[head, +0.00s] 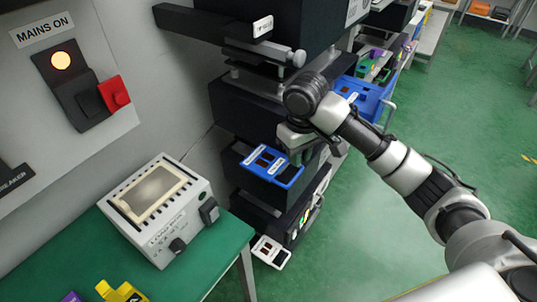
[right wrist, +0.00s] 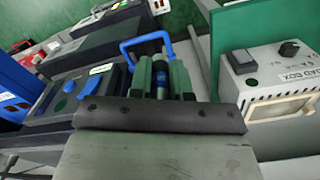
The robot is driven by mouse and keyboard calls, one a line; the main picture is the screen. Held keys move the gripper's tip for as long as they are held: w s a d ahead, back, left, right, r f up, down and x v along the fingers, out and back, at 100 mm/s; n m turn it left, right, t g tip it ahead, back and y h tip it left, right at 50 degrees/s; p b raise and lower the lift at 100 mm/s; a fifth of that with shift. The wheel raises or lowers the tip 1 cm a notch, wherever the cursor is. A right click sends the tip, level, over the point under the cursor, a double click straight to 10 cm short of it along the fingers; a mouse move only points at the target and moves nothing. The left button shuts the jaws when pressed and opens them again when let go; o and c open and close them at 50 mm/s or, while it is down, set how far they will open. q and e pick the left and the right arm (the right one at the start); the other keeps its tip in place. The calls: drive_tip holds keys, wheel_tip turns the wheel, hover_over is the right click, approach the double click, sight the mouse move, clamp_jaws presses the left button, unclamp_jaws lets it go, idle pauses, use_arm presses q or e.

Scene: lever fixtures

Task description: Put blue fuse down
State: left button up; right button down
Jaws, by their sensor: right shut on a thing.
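My right gripper (head: 298,148) is over the near black fixture in the head view, just above a blue panel (head: 284,176) with white labels and dark windows. In the right wrist view its fingers (right wrist: 162,82) are shut on a small upright cylinder with a blue band, the blue fuse (right wrist: 160,77). In the head view the fuse is hidden by the gripper. I cannot tell whether its lower end touches anything. A blue arched handle (right wrist: 126,46) stands just beyond the fingers in the wrist view. My left gripper is not in view.
A grey load box (head: 160,210) stands on the green table (head: 75,243) at left. Black fixtures (head: 240,108) line the wall behind. A blue unit (head: 370,100) lies further back. A white labelled plate (head: 271,252) sits low in front. Green floor (head: 350,235) is open at right.

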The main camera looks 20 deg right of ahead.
drive_tip(key=w+a+f, duration=0.2)
drive_tip(key=w+a, duration=0.1)
drive_tip(key=p, duration=0.2)
hover_over(268, 171)
wheel_tip(268, 171, down, 4)
drive_tip(key=shift+r, duration=0.1)
wheel_tip(268, 171, down, 4)
drive_tip(key=shift+r+p, duration=0.2)
drive_tip(key=shift+p, duration=0.35)
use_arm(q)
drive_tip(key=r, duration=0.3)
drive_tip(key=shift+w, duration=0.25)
use_arm(e)
drive_tip(key=shift+f, duration=0.25)
drive_tip(key=shift+f, duration=0.15)
drive_tip(key=c, duration=1.1)
unclamp_jaws()
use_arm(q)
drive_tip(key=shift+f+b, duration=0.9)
use_arm(e)
drive_tip(key=shift+r, duration=3.95)
